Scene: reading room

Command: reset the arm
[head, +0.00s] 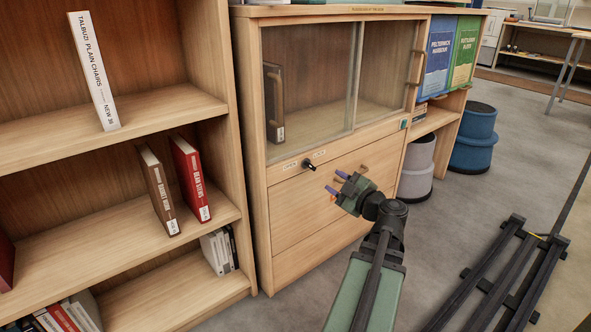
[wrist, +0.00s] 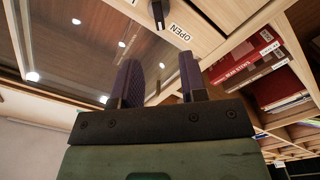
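My gripper (head: 335,182) is in front of the wooden cabinet (head: 330,218), near the drawer front, on my green and black arm. In the wrist view its two purple fingers (wrist: 158,78) stand apart with a clear gap, and nothing is between them. A dark knob (head: 308,164) sits on the strip below the glass doors, a little left of and above the fingertips. It also shows in the wrist view (wrist: 158,12) beside an OPEN label (wrist: 180,32). The fingers look apart from the knob and the cabinet.
An open bookshelf (head: 105,128) with several books stands at the left. The cabinet has sliding glass doors (head: 310,85) with a dark book inside. Blue (head: 474,138) and grey (head: 417,168) stools stand right of the cabinet. Dark rails (head: 500,275) lie on the floor at right.

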